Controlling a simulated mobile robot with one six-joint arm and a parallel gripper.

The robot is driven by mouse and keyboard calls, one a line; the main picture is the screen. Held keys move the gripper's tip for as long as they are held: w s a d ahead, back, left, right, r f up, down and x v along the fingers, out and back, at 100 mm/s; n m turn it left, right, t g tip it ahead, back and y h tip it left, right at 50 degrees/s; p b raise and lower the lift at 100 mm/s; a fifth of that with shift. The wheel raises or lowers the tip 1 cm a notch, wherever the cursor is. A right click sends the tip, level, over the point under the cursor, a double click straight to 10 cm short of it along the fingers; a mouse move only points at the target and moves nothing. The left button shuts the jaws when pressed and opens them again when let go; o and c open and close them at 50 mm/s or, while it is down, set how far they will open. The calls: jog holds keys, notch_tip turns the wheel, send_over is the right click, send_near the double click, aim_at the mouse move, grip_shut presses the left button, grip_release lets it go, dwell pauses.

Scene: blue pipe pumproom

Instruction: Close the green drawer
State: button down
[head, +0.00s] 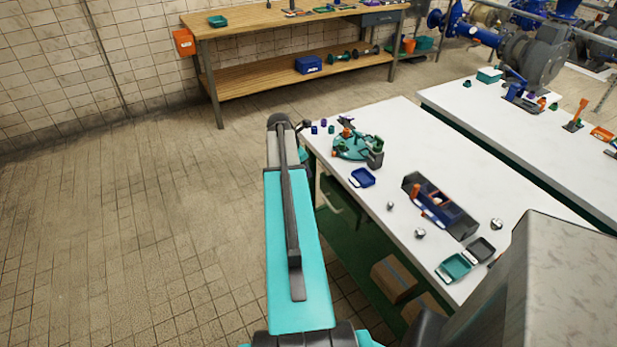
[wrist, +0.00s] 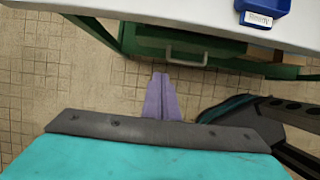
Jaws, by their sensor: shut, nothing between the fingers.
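The green drawer (wrist: 150,40) shows in the wrist view below the white tabletop's edge, with a pale bar handle (wrist: 187,57) on its front. Its front stands out past the tabletop's edge; I cannot tell exactly how far it is pulled out. My gripper (wrist: 160,76) has its purple fingers together and empty. It points toward the drawer, a little left of the handle and apart from it in the picture. In the head view my arm hides the gripper and part of the drawer area.
The white table (head: 400,170) carries a round green fixture (head: 350,148), a blue tray (head: 362,178) and a dark toolbox (head: 440,207). Cardboard boxes (head: 393,280) sit beneath it. A wooden workbench (head: 300,22) stands at the back. The tiled floor at left is clear.

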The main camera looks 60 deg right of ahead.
jog(key=shift+w+a+r, duration=0.1)
jog(key=shift+a+r, duration=0.05)
jog(key=shift+r, duration=0.3)
